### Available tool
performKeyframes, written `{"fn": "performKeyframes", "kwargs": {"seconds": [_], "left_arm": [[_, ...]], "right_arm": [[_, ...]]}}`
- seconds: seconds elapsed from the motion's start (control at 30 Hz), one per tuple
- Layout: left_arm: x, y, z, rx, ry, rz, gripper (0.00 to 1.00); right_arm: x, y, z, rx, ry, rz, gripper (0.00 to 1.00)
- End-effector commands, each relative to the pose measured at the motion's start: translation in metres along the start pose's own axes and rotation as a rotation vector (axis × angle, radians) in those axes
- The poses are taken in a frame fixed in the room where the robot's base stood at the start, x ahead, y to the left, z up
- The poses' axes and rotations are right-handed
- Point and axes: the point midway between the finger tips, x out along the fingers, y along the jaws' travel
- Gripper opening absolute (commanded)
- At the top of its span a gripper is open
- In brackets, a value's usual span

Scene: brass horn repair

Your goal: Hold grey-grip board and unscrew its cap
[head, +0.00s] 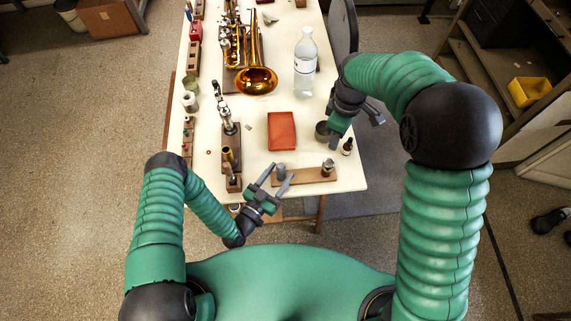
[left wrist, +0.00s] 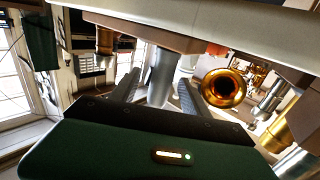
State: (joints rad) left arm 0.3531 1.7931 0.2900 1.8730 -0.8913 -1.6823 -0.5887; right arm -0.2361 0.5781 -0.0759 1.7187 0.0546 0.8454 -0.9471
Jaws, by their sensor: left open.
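The wooden board (head: 306,177) lies near the front edge of the white table. Its grey grip (head: 281,171) is a cylinder at the left end, and its metal cap (head: 328,166) stands at the right end. My left gripper (head: 270,178) is open at the table's front edge, with its fingers on either side of the grey grip. In the left wrist view the grey grip (left wrist: 161,76) stands between the two spread fingers, with gaps visible. My right gripper (head: 355,117) is over the table's right edge, above and right of the cap. Its finger opening is unclear.
A red tray (head: 282,131) lies behind the board. A small dark bottle (head: 347,147) and a grey tin (head: 322,132) stand near my right gripper. Brass parts on a wooden stand (head: 230,155) are at left. A brass horn (head: 256,80) and clear bottle (head: 305,62) stand farther back.

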Motion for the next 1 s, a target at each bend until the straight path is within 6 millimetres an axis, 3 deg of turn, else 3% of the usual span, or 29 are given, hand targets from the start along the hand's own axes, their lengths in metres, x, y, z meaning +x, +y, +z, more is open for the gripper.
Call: {"fn": "performKeyframes", "kwargs": {"seconds": [0.2, 0.57, 0.9, 1.0], "left_arm": [[0.037, 0.0, 0.0, 0.002, 0.001, 0.001, 0.54], [0.046, 0.001, 0.0, 0.001, -0.001, 0.0, 0.54], [0.045, 0.0, 0.0, 0.001, -0.001, 0.0, 0.09], [0.045, 0.0, 0.0, 0.001, -0.001, 0.0, 0.0]], "right_arm": [[0.0, 0.0, 0.0, -0.001, 0.0, 0.0, 0.36], [0.0, 0.0, 0.0, -0.001, 0.001, 0.0, 0.36], [0.0, 0.0, 0.0, -0.001, 0.0, 0.0, 0.36], [0.0, 0.0, 0.0, -0.001, 0.0, 0.0, 0.36]]}}
